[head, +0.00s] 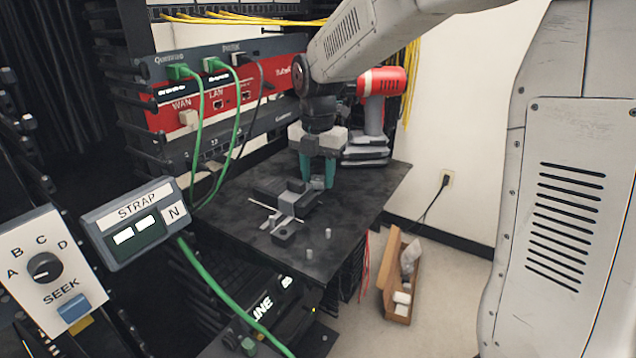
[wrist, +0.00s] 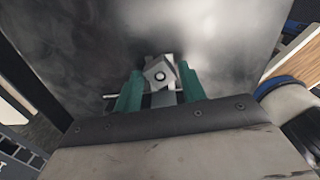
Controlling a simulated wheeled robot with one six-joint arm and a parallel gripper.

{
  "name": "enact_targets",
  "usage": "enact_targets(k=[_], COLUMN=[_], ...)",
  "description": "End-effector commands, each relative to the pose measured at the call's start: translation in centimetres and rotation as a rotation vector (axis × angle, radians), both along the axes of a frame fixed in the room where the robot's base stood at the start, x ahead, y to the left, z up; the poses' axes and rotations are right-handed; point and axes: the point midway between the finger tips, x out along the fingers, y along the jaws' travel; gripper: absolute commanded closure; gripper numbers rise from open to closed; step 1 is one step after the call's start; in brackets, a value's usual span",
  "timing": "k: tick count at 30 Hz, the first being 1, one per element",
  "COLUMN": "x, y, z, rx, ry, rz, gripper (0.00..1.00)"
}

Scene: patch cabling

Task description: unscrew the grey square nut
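The grey square nut (wrist: 160,73) shows in the wrist view, with a pale round stud end at its middle. It sits slightly turned relative to my fingers. My gripper (wrist: 160,85) has its two teal fingers apart, one on each side of the nut, with narrow gaps visible. In the head view, my gripper (head: 317,175) points down over the back right of the dark fixture (head: 270,188) on the shelf. A small grey piece shows between the fingertips there; I cannot tell for sure that it is the nut. Finger depth relative to the nut is unclear.
The black shelf (head: 360,200) carries a small dark block (head: 283,233), two short pegs (head: 309,253) and a thin rod (head: 262,205). A red power drill (head: 378,85) stands behind my gripper. Green cables (head: 235,120) hang at the left. An open box (head: 400,275) lies on the floor.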

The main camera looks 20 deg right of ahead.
Motion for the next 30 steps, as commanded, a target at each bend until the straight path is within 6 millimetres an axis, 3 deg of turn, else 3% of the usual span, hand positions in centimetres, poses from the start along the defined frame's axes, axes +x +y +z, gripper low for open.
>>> enact_targets(k=[8,18,26,27,30], x=[0.0,0.0,0.0,0.0,0.0], y=[0.0,0.0,0.0,0.0,0.0], z=[0.3,2.7,3.0,3.0,3.0], rx=[0.000,0.000,0.000,0.000,0.000], ry=[-0.001,0.000,0.000,0.000,0.000], rz=[-0.001,-0.002,-0.002,-0.002,-0.002], gripper=[0.59,0.59,0.59,0.56,0.34])
